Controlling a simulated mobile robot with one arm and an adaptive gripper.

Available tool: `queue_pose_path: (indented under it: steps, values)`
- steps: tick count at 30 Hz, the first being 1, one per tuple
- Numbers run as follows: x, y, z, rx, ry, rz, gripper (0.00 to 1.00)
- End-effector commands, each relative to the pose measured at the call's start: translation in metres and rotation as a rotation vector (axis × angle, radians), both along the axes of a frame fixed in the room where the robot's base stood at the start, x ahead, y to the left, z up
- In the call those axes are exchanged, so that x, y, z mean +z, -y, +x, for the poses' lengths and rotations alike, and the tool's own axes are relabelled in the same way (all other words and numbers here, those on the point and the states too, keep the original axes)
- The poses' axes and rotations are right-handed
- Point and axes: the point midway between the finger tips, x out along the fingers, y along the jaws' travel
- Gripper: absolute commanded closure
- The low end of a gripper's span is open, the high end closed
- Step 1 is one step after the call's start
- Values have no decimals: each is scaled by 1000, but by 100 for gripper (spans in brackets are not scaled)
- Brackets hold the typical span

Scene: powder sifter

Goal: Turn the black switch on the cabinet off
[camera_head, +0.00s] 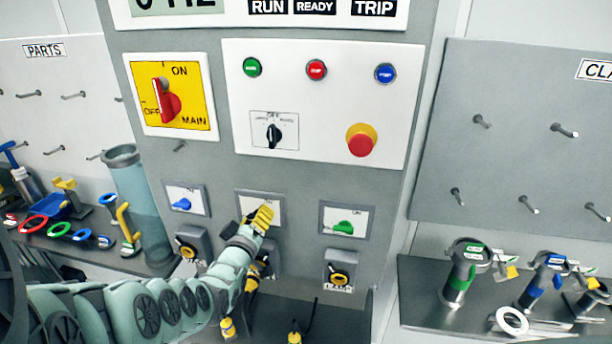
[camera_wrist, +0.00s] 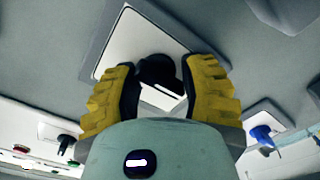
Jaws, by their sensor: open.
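The black switch (camera_wrist: 160,76) shows in the wrist view as a dark knob with a white mark on a white plate (camera_wrist: 125,45). My gripper (camera_wrist: 160,90) is open, with one yellow finger on each side of the knob. I cannot tell whether the fingers touch it. In the head view my gripper (camera_head: 262,216) is in front of the middle lower plate (camera_head: 247,201) on the cabinet (camera_head: 300,185), and it hides the knob there. The knob's setting is hard to read.
A blue switch (camera_head: 182,204) is left of my gripper and a green switch (camera_head: 344,227) is right. A black selector (camera_head: 274,134), a red main switch (camera_head: 167,103) and a red emergency button (camera_head: 361,141) are above. Shelves with parts and clamps flank the cabinet.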

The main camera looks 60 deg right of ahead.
Motion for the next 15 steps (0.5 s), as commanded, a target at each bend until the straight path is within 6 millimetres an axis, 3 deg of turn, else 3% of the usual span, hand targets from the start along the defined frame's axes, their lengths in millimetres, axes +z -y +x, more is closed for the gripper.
queue_pose_path:
  steps: [15]
  values:
    - [-1, 3, -5, -11, 165, 65, 59]
